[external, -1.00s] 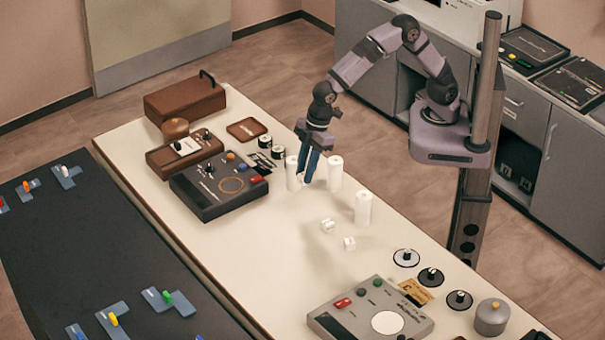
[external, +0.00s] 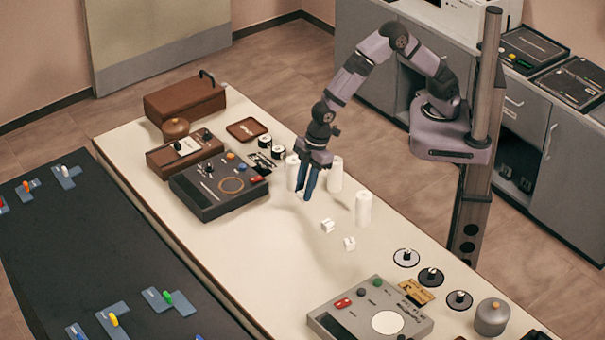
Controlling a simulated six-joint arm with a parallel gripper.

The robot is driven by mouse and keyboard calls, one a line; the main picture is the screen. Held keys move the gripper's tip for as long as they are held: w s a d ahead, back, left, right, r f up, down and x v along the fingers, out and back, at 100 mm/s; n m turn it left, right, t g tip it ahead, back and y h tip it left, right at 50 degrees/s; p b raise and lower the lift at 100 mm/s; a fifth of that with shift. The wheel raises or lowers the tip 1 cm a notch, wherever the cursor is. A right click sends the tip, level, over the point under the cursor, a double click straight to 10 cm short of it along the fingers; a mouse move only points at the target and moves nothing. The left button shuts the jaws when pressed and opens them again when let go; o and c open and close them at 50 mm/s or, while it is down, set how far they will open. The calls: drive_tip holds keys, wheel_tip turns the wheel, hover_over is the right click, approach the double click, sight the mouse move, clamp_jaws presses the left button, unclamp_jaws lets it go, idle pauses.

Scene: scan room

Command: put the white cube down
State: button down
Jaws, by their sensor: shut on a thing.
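My gripper (external: 306,193) points down over the pale table (external: 262,262), its blue fingers shut on a small white cube (external: 300,196). Only a little of this cube shows at the fingertips, and I cannot tell whether it touches the table. Two more small white blocks lie on the table to the right and nearer the camera, one here (external: 327,226) and one here (external: 349,243).
White cylinders stand close to my gripper: one behind left (external: 292,172), one behind right (external: 335,174), one farther right (external: 363,208). A dark control box (external: 215,190) is to the left. A grey console (external: 370,318) is at the front. The table between them is clear.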

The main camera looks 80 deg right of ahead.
drive_tip(key=shift+f+p, duration=0.4)
drive_tip(key=shift+f, duration=1.3)
drive_tip(key=shift+f, duration=0.1)
drive_tip(key=shift+f, duration=0.15)
drive_tip(key=c, duration=1.5)
unclamp_jaws()
drive_tip(key=shift+v, duration=0.85)
drive_tip(key=b+v, duration=0.2)
drive_tip(key=v, duration=0.9)
